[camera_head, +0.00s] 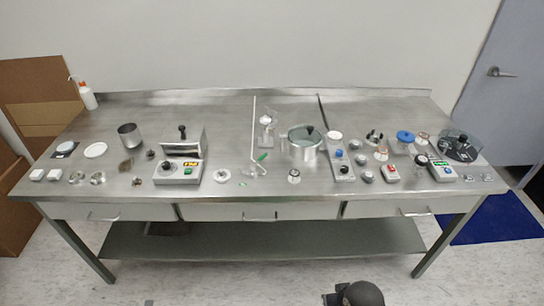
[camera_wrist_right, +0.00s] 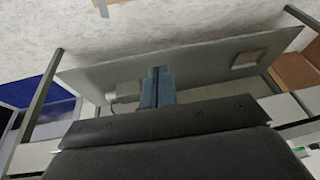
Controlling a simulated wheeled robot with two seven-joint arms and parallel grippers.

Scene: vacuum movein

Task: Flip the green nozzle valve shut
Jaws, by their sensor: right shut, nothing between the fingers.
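The green nozzle valve (camera_head: 262,157) is a small green lever at the lower end of a thin white upright tube (camera_head: 254,130), near the middle of the steel table. It is too small to tell its exact angle. My right gripper (camera_wrist_right: 157,82) shows in the right wrist view, its two dark blue fingers together and empty. It is away from the valve, with the table's lower shelf (camera_wrist_right: 205,68) beyond it. The valve does not show in the right wrist view. My left gripper is in neither view.
The steel table (camera_head: 220,120) has drawers along its front. A lidded metal pot (camera_head: 304,150) stands right of the valve, and a box-shaped device (camera_head: 180,173) stands left of it. A glass piece (camera_head: 267,125) is behind. Several small items lie along the front.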

